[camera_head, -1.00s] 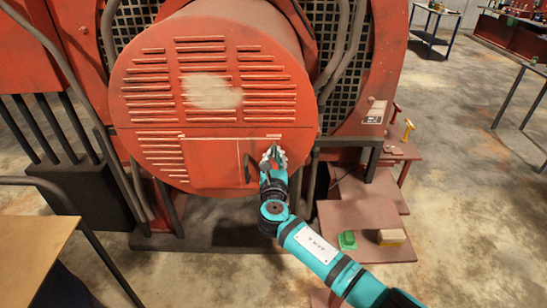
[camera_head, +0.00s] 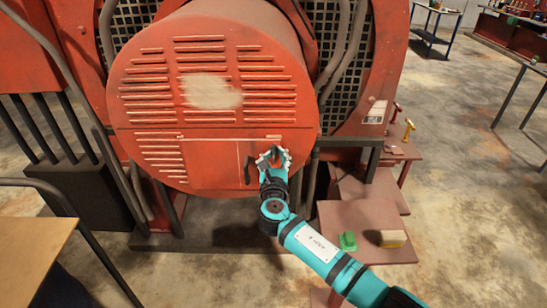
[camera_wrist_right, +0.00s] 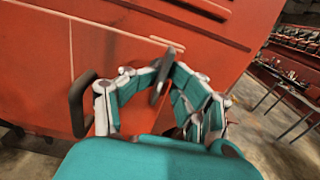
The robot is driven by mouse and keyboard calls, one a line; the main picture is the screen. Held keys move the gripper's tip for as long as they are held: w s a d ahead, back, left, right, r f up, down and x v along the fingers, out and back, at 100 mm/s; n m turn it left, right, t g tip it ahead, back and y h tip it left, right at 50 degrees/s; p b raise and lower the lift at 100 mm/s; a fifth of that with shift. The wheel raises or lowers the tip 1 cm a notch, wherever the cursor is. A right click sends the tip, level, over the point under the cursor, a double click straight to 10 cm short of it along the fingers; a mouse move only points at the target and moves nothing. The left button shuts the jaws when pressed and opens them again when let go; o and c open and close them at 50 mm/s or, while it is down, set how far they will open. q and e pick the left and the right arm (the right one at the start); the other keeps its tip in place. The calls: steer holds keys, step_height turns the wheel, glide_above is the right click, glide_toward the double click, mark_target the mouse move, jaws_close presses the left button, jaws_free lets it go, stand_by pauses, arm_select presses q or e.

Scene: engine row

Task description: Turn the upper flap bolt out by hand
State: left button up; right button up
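The upper flap bolt appears to be the dark, elongated piece (camera_wrist_right: 162,76) on the red cover in the right wrist view. It stands between the fingertips of my right gripper (camera_wrist_right: 165,72). In the head view my right gripper (camera_head: 273,154) is open at the lower right of the round red cover (camera_head: 160,112). A black handle (camera_head: 247,170) is just left of the gripper; it also shows in the right wrist view (camera_wrist_right: 82,103). My left gripper is out of view.
A brown step (camera_head: 350,215) at the lower right holds a green item (camera_head: 347,241) and a yellowish block (camera_head: 391,238). Red and yellow knobbed pieces (camera_head: 409,128) stand on a ledge. A wooden tabletop (camera_head: 30,250) is at the left.

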steer(key=shift+r, duration=0.1)
steer(key=shift+s, duration=0.1)
steer(key=s, duration=1.2)
